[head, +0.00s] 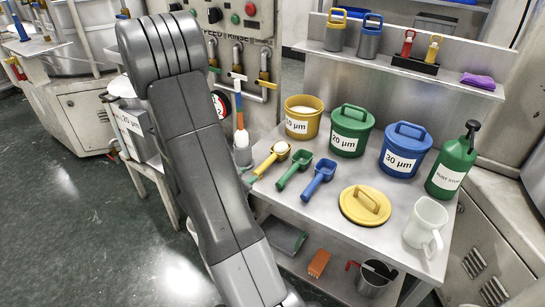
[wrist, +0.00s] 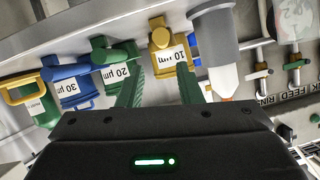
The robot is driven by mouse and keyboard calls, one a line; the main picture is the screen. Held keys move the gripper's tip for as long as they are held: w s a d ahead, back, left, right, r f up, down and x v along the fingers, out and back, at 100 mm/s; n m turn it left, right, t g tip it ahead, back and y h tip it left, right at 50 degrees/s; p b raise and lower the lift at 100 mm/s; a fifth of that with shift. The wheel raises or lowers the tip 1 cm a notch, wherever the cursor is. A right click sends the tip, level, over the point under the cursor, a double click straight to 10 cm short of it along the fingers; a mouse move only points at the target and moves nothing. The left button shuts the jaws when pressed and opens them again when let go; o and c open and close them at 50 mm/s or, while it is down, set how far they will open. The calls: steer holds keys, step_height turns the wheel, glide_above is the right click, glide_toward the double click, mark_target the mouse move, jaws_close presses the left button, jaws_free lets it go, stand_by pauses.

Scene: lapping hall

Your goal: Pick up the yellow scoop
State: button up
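The yellow scoop (head: 271,157) holds white powder and lies at the left end of the metal bench, in front of the yellow 10 µm tub (head: 302,117). In the wrist view, which is upside down, the yellow scoop (wrist: 160,36) shows above the tub's label, beyond my fingers. My gripper (wrist: 160,70) is open, its two green ribbed fingers apart with nothing between them. In the head view my arm shows, but the gripper is hidden.
A green scoop (head: 294,170) and a blue scoop (head: 319,180) lie right of the yellow one. A grey holder with a brush (head: 242,150) stands close on its left. Green (head: 351,130) and blue (head: 404,149) tubs stand behind. A yellow lid (head: 364,206) and white jug (head: 425,223) are at right.

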mark_target(263, 167)
steer(key=x, duration=0.7)
steer(key=shift+a+f+p+x, duration=0.15)
steer(key=shift+p+x, duration=0.1)
steer(key=shift+x, duration=1.05)
steer(key=shift+a+f+p+x, duration=0.1)
steer(key=shift+f+p+x, duration=0.1)
steer(key=shift+x, duration=1.1)
jaws_close()
